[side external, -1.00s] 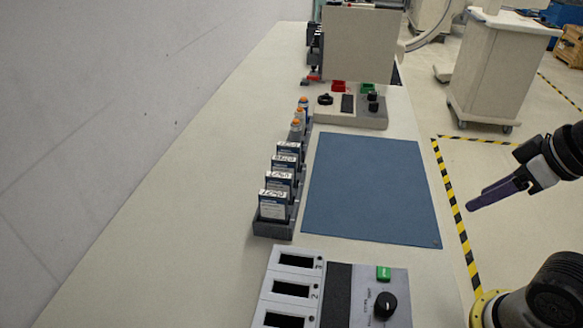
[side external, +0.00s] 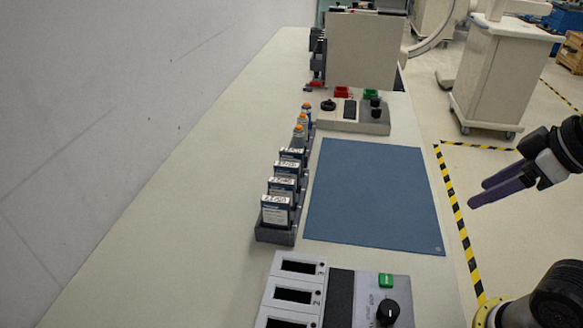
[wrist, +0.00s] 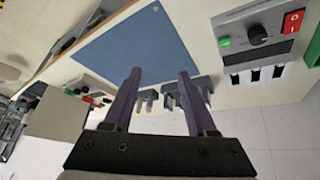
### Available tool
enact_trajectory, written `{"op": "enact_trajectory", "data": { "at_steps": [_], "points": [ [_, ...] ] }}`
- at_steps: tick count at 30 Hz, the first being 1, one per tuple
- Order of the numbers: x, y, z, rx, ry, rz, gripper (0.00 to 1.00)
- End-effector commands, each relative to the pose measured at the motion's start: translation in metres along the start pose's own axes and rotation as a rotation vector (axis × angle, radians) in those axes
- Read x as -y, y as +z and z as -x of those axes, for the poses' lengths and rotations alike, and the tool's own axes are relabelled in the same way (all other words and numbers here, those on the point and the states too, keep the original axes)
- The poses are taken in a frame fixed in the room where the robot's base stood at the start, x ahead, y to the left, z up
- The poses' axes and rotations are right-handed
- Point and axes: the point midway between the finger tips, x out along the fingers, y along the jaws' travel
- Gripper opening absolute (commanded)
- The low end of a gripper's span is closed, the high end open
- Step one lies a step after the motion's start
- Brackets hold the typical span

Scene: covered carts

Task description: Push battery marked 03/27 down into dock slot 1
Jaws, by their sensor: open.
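Several batteries with white, handwritten labels stand upright in a dark rack (side external: 275,236); the nearest is a labelled battery (side external: 276,211). The handwriting is too small for me to tell which is 03/27. The dock (side external: 268,298) is at the bottom edge, with dark slot openings; marks 3 and 2 show, and the lowest slot is cut off. In the wrist view, the dock (wrist: 258,55) is at upper right with its slots. My gripper (side external: 478,192) is open and empty, right of the table and apart from rack and dock. Its fingers (wrist: 160,74) partly cover the rack in the wrist view.
A blue mat (side external: 375,197) lies clear on the table right of the rack. A grey control box (side external: 352,118) and an upright beige panel (side external: 360,50) stand farther back. The dock's black knob (side external: 388,311) and green switch (side external: 386,280) stick up.

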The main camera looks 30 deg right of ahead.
Motion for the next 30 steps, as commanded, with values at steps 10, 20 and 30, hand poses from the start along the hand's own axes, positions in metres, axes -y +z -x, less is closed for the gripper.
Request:
{"op": "enact_trajectory", "data": {
  "at_steps": [10, 20, 30],
  "points": [
    [0.004, -0.148, 0.016, -0.048, -0.101, 0.316, 0.57],
    [0.014, -0.279, -0.062, -0.024, -0.228, 0.531, 0.57],
    [0.027, -0.312, -0.175, 0.077, -0.32, 0.546, 0.57]
  ]
}}
